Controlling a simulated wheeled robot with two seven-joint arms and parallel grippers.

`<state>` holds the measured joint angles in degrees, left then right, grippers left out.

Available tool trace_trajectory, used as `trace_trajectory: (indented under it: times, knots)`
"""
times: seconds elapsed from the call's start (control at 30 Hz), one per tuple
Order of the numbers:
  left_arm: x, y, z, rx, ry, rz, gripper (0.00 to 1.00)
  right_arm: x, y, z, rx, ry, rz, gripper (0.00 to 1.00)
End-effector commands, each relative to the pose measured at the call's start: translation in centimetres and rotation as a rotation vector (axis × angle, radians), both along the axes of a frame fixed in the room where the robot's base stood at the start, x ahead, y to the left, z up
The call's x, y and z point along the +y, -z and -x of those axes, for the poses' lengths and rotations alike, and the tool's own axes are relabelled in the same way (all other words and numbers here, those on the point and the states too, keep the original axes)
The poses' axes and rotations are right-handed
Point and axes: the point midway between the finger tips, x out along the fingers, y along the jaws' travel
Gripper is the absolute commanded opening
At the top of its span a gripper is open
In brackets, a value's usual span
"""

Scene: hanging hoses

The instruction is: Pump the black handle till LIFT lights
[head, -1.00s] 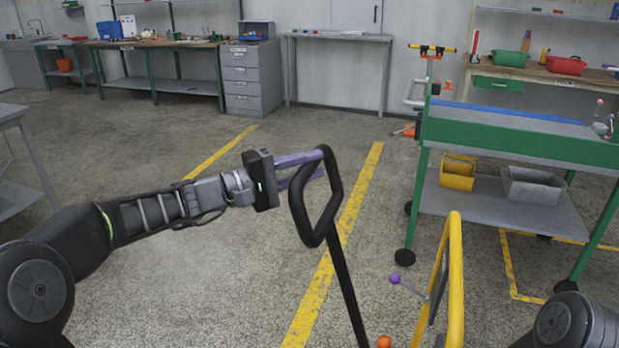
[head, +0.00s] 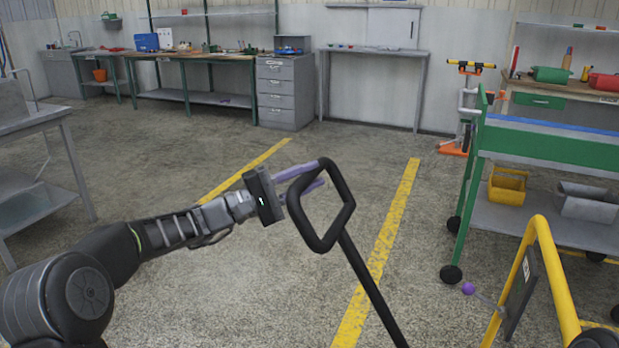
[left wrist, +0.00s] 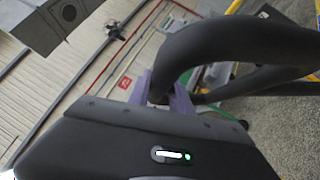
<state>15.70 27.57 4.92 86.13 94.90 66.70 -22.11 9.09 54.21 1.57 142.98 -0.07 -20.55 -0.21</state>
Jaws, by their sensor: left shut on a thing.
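The black handle (head: 342,191) is a loop on a long black shaft, leaning up and to the left in the head view. My left gripper (head: 312,176), with purple fingers, is shut on the upper left side of the loop. In the left wrist view the handle (left wrist: 215,50) passes between the purple fingers (left wrist: 165,97). No LIFT light can be made out; the foot of the shaft is outside the view. My right gripper is not in view; only a bit of my right arm shows at the lower right edge.
A yellow frame (head: 545,265) with a dark panel and a purple-knobbed lever (head: 468,288) stands right of the shaft. Behind it is a green wheeled cart (head: 550,148) with bins on its lower shelf. A grey table (head: 40,130) stands at left. The floor between is clear.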

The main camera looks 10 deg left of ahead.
Motion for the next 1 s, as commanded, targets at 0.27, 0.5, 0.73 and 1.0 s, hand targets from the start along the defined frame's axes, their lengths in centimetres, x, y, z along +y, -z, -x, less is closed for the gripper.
trace_trajectory:
  times: [0.27,0.5,0.73,1.0]
  knots:
    - [0.0,0.0,0.0,0.001,-0.001,0.001,0.34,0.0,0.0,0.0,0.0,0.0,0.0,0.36]
    - [0.0,0.0,0.0,0.0,0.0,0.0,0.47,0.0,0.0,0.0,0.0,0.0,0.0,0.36]
    - [0.2,0.1,0.1,0.0,-0.001,0.0,0.47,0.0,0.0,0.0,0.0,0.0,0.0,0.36]
    - [2.9,0.9,1.9,0.002,-0.004,-0.001,0.47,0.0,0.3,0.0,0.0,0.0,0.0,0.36]
